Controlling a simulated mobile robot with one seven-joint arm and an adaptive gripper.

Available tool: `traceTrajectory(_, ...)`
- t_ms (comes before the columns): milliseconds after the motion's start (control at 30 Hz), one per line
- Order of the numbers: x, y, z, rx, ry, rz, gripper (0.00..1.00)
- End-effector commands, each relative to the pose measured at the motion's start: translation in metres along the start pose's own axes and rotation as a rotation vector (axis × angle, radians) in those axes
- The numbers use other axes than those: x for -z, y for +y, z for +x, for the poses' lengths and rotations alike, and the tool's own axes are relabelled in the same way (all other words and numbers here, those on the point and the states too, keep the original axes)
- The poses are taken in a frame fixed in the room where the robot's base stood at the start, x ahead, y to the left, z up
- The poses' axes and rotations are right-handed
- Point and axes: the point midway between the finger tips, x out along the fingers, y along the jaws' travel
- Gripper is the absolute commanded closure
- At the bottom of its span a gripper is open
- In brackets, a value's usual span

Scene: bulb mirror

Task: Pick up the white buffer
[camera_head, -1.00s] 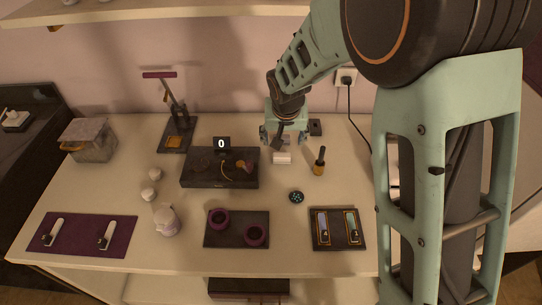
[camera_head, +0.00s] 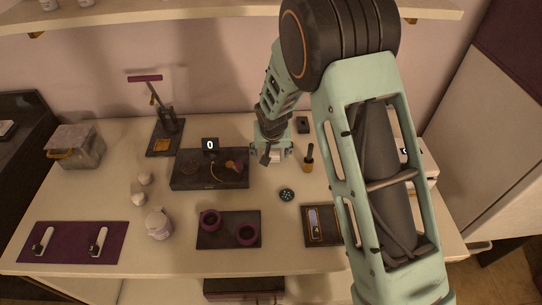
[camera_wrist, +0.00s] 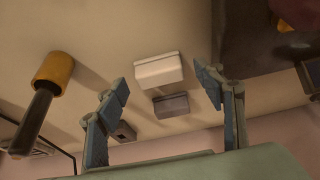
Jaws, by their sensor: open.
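The white buffer (camera_wrist: 158,70) is a small pale block with a lip along one edge. In the wrist view it lies on the tabletop, beyond and between the fingertips and apart from both. My gripper (camera_wrist: 164,88) is open and empty, with one finger on each side of the view. In the head view my gripper (camera_head: 272,157) is low over the back of the table, right of the black scale, and largely hides the buffer.
A grey block (camera_wrist: 172,105) lies close beside the buffer. A brush with an amber end (camera_wrist: 55,72) stands nearby, also right of my gripper in the head view (camera_head: 309,160). The black scale (camera_head: 208,180) is close on the left. A small dark round dish (camera_head: 287,195) lies in front.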

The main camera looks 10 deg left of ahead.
Motion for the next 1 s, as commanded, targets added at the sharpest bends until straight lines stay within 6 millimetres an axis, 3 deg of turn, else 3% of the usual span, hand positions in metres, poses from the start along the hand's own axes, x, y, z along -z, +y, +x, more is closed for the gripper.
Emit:
traceTrajectory(300,0.0003,-0.0002,0.005,0.001,0.001,0.0,0.38)
traceTrajectory(633,0.0,-0.0002,0.0048,0.0,0.0,0.0,0.71)
traceTrajectory(1000,0.0013,-0.0002,0.0023,0.001,0.001,0.0,0.72)
